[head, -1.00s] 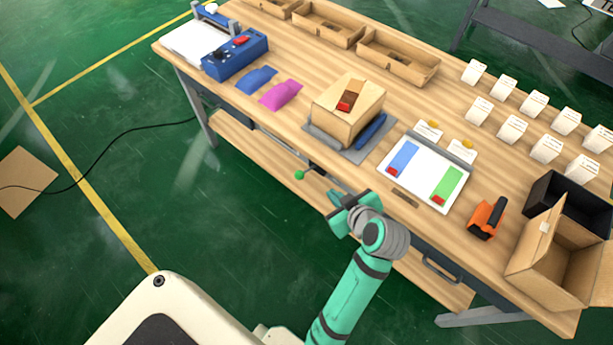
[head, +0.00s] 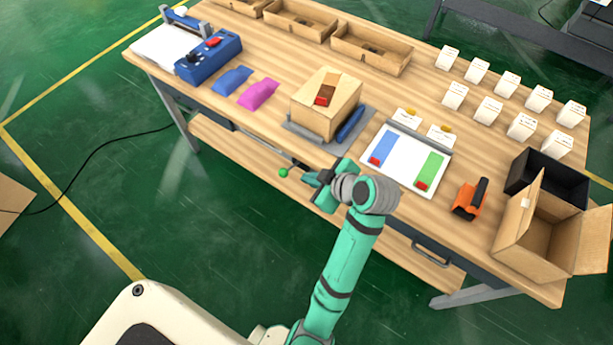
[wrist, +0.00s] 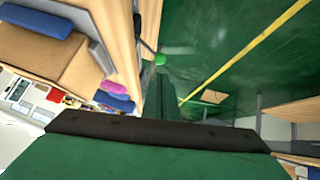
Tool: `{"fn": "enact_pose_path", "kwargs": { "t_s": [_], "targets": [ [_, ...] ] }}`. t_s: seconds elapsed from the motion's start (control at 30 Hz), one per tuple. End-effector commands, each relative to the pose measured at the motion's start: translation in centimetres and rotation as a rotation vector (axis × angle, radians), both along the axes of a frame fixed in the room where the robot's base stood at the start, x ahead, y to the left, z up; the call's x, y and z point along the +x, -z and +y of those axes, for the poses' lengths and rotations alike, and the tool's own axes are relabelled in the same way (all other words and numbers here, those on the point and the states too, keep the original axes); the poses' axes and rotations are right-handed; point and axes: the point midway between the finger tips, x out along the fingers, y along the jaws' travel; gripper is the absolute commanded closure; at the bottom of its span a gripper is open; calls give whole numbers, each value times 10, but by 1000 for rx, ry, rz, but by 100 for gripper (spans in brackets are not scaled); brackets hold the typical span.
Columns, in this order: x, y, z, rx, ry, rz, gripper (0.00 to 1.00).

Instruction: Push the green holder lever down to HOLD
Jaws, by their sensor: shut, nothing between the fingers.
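The holder lever is a thin dark rod with a round green knob (head: 283,172), sticking out below the front edge of the table. The green knob also shows in the wrist view (wrist: 160,59), at the top centre. My gripper (head: 310,178) is shut and empty, just right of the knob in the head view. A small gap seems to lie between its fingertips and the knob. The brown carton (head: 326,104) sits on a grey holder plate above the lever. No HOLD marking is readable.
The wooden table (head: 270,75) has its front edge close above my gripper. A lower shelf (head: 240,150) runs beneath it. A white board with blue and green strips (head: 407,165) and an orange tape tool (head: 470,200) lie to the right. The green floor in front is open.

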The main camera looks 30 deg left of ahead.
Motion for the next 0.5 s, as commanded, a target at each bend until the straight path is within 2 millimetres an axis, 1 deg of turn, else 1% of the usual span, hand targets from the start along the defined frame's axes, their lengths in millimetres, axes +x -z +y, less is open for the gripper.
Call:
{"fn": "enact_pose_path", "kwargs": {
  "t_s": [0.03,0.3,0.5],
  "targets": [
    [0,7,7,-2,-4,3,100],
    [11,43,41,-2,-3,4,100],
    [18,66,64,-2,-2,2,100]
  ]
}}
